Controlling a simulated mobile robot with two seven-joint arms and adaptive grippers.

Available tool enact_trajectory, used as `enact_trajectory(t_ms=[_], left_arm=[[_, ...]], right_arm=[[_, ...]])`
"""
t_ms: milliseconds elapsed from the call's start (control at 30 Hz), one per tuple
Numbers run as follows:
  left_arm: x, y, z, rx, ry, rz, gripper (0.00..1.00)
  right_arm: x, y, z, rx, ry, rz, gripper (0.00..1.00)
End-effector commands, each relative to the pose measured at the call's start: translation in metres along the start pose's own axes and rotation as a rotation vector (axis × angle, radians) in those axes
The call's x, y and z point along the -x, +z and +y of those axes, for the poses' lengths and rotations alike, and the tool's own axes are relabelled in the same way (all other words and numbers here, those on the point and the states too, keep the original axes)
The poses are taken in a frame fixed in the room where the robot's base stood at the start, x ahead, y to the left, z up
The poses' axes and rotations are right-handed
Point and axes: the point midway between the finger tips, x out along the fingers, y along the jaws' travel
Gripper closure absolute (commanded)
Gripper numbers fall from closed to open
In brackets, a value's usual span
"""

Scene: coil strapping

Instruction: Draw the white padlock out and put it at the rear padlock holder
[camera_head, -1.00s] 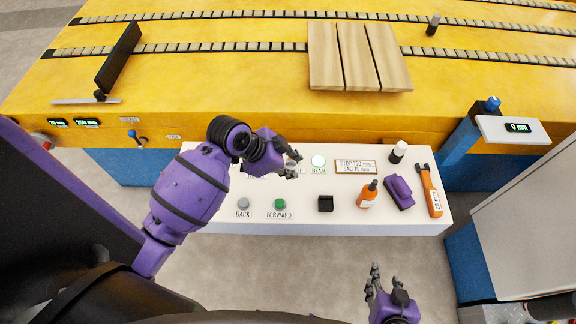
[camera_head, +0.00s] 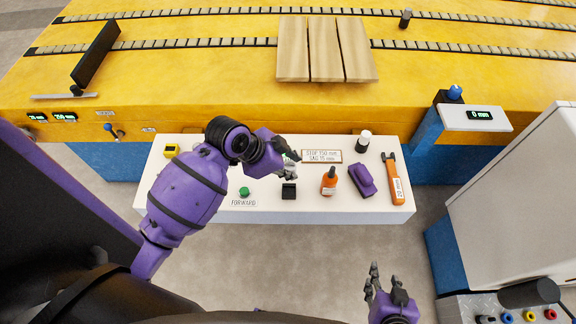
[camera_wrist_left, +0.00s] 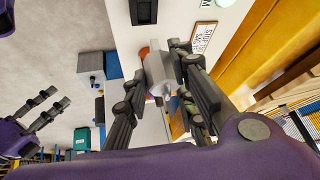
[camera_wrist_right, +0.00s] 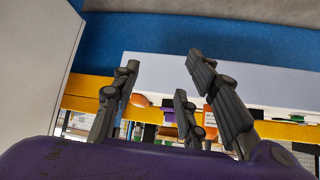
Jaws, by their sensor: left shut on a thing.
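My left gripper (camera_head: 287,166) is above the white control console. In the left wrist view its fingers (camera_wrist_left: 163,85) are closed around a pale grey-white block-like thing (camera_wrist_left: 160,70), which may be the white padlock; no shackle can be made out. In the head view the gripper mostly hides that thing. My right gripper (camera_head: 384,280) is empty with fingers apart, low in front of the console; its fingers also show in the right wrist view (camera_wrist_right: 165,95). I cannot make out which fixture is the rear padlock holder.
The console (camera_head: 270,211) carries a black square block (camera_head: 289,191), an orange bottle (camera_head: 329,181), a purple item (camera_head: 362,180) and an orange tool (camera_head: 392,180). At bottom right, a metal panel (camera_head: 490,305) has several coloured round parts. Between lies open floor.

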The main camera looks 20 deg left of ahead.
Motion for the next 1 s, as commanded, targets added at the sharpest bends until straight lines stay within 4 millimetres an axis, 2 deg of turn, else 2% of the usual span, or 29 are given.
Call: enact_trajectory(t_ms=[400,733,1000], left_arm=[[0.0,0.001,0.0,0.001,0.005,-0.003,1.0],[-0.026,0.018,0.005,0.007,0.012,-0.006,1.0],[-0.045,0.028,0.008,0.006,0.01,-0.004,1.0]], right_arm=[[0.0,0.0,-0.002,-0.001,-0.002,0.001,0.6],[-0.001,0.024,0.003,-0.001,0.007,-0.035,0.6],[-0.003,0.027,0.007,0.0,0.015,-0.034,0.6]])
